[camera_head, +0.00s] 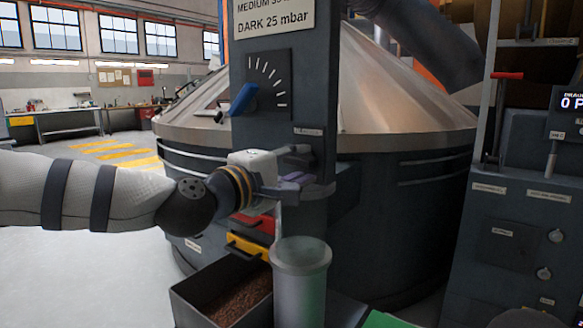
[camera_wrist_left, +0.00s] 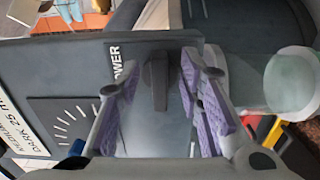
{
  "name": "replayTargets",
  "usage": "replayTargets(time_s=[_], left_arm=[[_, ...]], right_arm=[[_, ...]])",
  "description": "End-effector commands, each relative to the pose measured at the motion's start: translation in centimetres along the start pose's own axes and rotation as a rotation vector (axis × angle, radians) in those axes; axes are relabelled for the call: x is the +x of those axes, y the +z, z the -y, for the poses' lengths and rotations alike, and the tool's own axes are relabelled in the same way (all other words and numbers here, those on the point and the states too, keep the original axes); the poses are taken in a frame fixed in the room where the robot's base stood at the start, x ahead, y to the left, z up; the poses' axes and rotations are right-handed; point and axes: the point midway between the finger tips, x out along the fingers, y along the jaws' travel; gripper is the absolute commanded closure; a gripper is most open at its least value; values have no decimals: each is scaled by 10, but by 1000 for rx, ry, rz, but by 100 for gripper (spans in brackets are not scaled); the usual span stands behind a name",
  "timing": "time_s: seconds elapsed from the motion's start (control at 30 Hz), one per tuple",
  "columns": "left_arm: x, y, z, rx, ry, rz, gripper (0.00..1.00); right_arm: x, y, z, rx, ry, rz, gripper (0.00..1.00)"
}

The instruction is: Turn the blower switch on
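The blower switch (camera_wrist_left: 155,82) is a dark grey lever on the grey panel, beside the partly covered "BLOWER" label (camera_wrist_left: 116,66) in the left wrist view. My left gripper (camera_wrist_left: 160,92) is open, with purple-padded fingers on either side of the switch. A gap shows between the switch and the finger on the left; I cannot tell whether the other finger touches it. In the head view my left gripper (camera_head: 302,168) is at the grey column (camera_head: 285,80), below a small label plate. The switch cannot be made out there. My right gripper is not in view.
A dial with a blue handle (camera_head: 243,99) is above my left gripper. A clear cylinder (camera_head: 300,270), a bin of brown beans (camera_head: 240,298) and red and yellow handled drawers (camera_head: 249,246) are below. A large round vessel (camera_head: 400,170) stands behind. A control cabinet (camera_head: 520,240) is at right.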

Motion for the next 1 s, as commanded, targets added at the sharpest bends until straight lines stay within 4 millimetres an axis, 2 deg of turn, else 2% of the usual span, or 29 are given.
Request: replayTargets(time_s=[0.07,0.3,0.5,0.87,0.93,0.97,1.0], left_arm=[[-12,-1,-1,-1,2,-1,67],[-78,-1,-1,-2,2,-2,67],[-112,-1,0,-1,1,-1,67],[-117,0,2,1,-3,0,67],[-116,4,19,7,-41,7,67],[-115,7,34,12,-72,14,67],[-115,14,61,24,-130,27,67]], right_arm=[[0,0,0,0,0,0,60],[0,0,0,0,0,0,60],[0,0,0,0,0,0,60],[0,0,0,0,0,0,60],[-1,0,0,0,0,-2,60],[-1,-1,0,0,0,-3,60],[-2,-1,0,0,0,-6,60]])
